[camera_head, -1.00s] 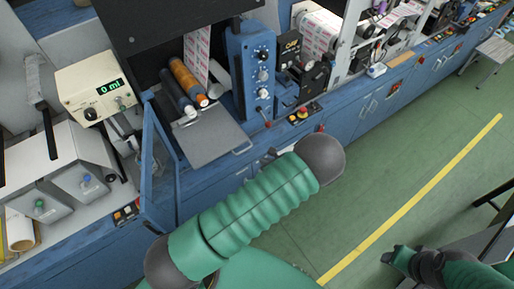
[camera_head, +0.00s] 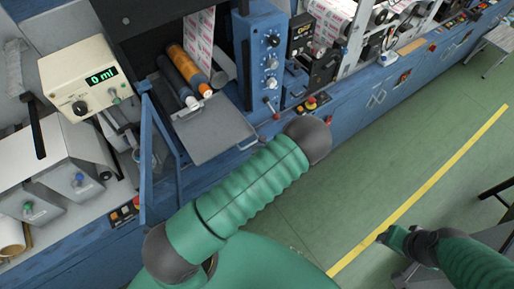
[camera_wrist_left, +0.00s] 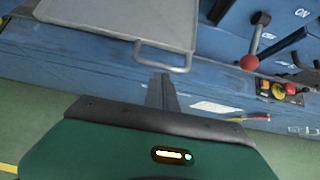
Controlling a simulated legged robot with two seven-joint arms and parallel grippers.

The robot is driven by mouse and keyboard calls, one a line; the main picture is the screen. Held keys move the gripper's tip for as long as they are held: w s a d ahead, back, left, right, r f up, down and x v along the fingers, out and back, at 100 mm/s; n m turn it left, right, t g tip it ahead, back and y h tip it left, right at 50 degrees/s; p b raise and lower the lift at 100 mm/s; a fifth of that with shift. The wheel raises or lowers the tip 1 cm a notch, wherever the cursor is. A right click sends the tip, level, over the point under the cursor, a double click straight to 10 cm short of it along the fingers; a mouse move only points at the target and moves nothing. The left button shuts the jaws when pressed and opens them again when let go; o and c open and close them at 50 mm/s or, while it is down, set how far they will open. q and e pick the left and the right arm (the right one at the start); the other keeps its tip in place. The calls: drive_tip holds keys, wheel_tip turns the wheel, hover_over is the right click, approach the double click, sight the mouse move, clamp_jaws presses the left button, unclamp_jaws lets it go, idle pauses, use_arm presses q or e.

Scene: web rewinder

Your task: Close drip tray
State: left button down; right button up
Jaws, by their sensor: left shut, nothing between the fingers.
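The drip tray (camera_head: 208,138) is a flat grey plate sticking out of the blue machine, below the rollers. Its wire handle (camera_head: 249,144) is on the front edge. In the left wrist view the tray (camera_wrist_left: 120,14) is at the top, with its handle (camera_wrist_left: 162,57) hanging at its near edge. My left gripper (camera_wrist_left: 162,90) is shut and empty, its fingers just below the handle in that picture; contact cannot be told. In the head view my left arm hides most of it. My right gripper (camera_head: 384,238) is at lower right, far from the tray; its jaws are unclear.
A blue-framed clear door (camera_head: 160,160) stands open left of the tray. A panel of knobs (camera_head: 271,62) and a red-knobbed lever (camera_head: 271,110) are to its right. A beige 0 ml unit (camera_head: 85,78) is at left.

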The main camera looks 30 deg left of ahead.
use_arm(q)
drive_tip(key=b, duration=0.4)
approach(225, 115)
drive_tip(key=d+f, duration=0.1)
drive_tip(key=s+d+f, duration=0.1)
drive_tip(key=d+f, duration=0.1)
drive_tip(key=s+d+f, duration=0.1)
drive_tip(key=d, duration=0.1)
drive_tip(key=shift+d+f, duration=0.25)
drive_tip(key=shift+f, duration=0.15)
drive_tip(key=w+a, duration=0.1)
drive_tip(key=a, duration=0.2)
drive_tip(key=w+a+b, duration=0.1)
drive_tip(key=a, duration=0.2)
drive_tip(key=w+a, duration=0.2)
drive_tip(key=a, duration=0.2)
drive_tip(key=shift+w+a+b, duration=0.1)
drive_tip(key=shift+b, duration=0.3)
drive_tip(key=shift+w+a+r, duration=0.1)
drive_tip(key=shift+w+a, duration=0.05)
drive_tip(key=shift+w+r, duration=0.1)
drive_tip(key=shift+r, duration=0.1)
drive_tip(key=shift+a, duration=0.1)
